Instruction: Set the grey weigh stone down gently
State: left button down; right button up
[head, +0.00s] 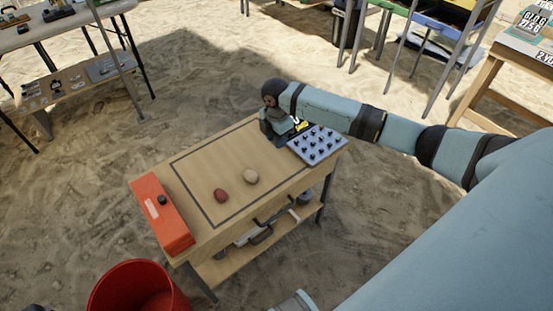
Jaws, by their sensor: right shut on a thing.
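My right gripper (279,136) is at the far end of the small wooden table (192,163), just left of the blue-grey pegged tray (318,145). It points down and is shut on the grey weigh stone. The stone is hidden by the gripper and too small to make out, so I cannot tell whether it touches the tabletop. A reddish-brown stone (221,195) and a tan stone (251,176) lie apart inside the dark outlined rectangle on the table. My left gripper is not in view.
A red-orange box (161,214) lies along the table's left end. A small yellow item (300,126) is by the gripper. A red bucket (139,288) stands on the sand at the front left. The middle of the outlined area is mostly clear.

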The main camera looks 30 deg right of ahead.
aim_at(277, 162)
jog(key=shift+f+b, duration=0.85)
jog(key=shift+f, duration=3.55)
jog(key=shift+f, duration=0.1)
jog(key=o, duration=1)
